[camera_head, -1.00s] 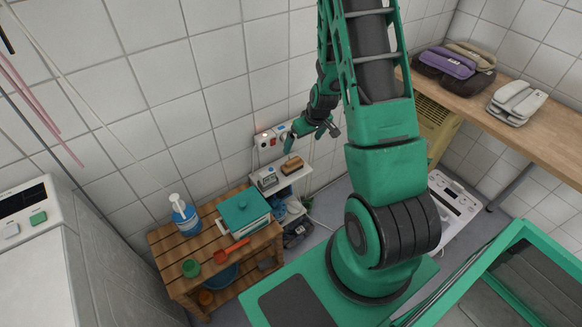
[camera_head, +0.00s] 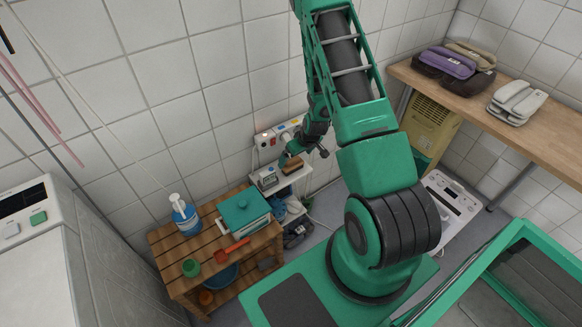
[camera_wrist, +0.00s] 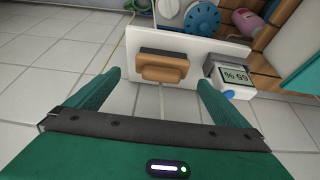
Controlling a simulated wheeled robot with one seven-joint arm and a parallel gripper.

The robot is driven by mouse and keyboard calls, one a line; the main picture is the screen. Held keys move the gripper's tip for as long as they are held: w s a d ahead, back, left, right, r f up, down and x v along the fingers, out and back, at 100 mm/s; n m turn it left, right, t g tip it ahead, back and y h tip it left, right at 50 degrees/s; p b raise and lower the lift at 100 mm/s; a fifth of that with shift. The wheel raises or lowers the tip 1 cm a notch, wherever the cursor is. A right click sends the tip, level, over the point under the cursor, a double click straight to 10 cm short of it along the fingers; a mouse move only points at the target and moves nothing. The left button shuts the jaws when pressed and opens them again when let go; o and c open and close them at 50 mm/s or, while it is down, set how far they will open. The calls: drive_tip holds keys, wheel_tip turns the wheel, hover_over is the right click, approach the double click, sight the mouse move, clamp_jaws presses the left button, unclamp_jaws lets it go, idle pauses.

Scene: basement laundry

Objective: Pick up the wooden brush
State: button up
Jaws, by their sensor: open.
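The wooden brush (camera_wrist: 162,68) lies on a small white shelf (camera_wrist: 190,44), its brown wooden body showing with a dark part along one side. In the wrist view it sits ahead of my gripper (camera_wrist: 158,88), roughly centred between the two green fingers. The fingers are spread apart and empty, and a gap remains between them and the brush. In the head view the brush (camera_head: 293,165) is on the white shelf by the tiled wall, with my gripper (camera_head: 300,155) just above it. The fingertips are small and partly overlap the brush there.
A small digital display device (camera_head: 267,178) stands beside the brush on the shelf. A socket strip (camera_head: 272,138) is on the wall behind. A wooden rack (camera_head: 190,258) with a teal box (camera_head: 244,208) and a blue bottle (camera_head: 185,216) stands to the left.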

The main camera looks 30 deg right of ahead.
sight(293, 160)
drive_tip(key=shift+x, duration=2.3)
drive_tip(key=shift+w+a, duration=0.1)
drive_tip(key=shift+w, duration=0.05)
drive_tip(key=shift+c, duration=0.3)
drive_tip(key=c, duration=1.2)
drive_tip(key=shift+r, duration=0.1)
